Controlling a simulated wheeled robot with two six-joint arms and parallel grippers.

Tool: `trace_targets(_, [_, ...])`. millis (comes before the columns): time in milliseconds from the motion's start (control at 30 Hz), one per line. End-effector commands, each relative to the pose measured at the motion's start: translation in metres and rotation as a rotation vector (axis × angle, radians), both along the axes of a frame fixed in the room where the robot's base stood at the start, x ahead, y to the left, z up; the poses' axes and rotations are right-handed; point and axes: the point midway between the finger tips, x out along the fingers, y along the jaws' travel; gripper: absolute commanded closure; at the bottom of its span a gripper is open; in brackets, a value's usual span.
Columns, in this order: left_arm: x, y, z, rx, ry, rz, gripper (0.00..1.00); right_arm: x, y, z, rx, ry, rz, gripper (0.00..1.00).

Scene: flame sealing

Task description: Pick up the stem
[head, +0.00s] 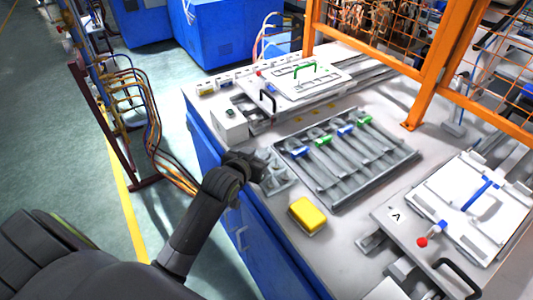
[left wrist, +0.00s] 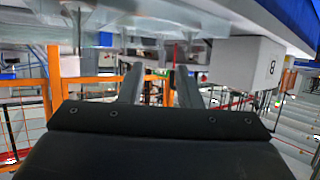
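Several long grey stem-like pieces (head: 327,161) with blue and green ends lie side by side in a grey tray (head: 407,163) on the workbench. I cannot tell which of them is the stem meant. My left gripper (head: 262,166) is beside the tray's left side, over or close to a small pocketed grey holder (head: 281,183). Its fingertips are hard to make out in the head view. In the left wrist view the left gripper's two fingers (left wrist: 160,78) stand apart with nothing visible between them. My right gripper is not in view.
A yellow block (head: 308,216) sits in front of the tray. A white box (head: 229,125) stands behind the gripper; a box marked B (left wrist: 257,63) shows upside down in the wrist view. Fixtures (head: 306,76) (head: 470,205) flank the tray. An orange frame (head: 437,80) borders the bench.

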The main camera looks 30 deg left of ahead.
Motion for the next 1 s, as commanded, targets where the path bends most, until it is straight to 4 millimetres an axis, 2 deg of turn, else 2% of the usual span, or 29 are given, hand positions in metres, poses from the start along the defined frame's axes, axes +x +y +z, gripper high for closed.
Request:
trace_targets(233, [0.029, 0.001, -0.011, 0.0, 0.0, 0.0, 0.69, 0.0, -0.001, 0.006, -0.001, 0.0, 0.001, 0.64])
trace_targets(600, [0.036, 0.001, -0.015, 0.0, 0.0, 0.0, 0.69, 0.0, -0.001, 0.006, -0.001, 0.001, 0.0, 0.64])
trace_targets(833, [0.035, 0.001, -0.015, 0.0, 0.0, 0.0, 0.98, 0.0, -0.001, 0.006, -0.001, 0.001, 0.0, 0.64])
trace_targets(1000, [0.035, 0.001, -0.015, 0.0, 0.0, 0.0, 1.0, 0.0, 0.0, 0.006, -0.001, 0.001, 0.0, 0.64])
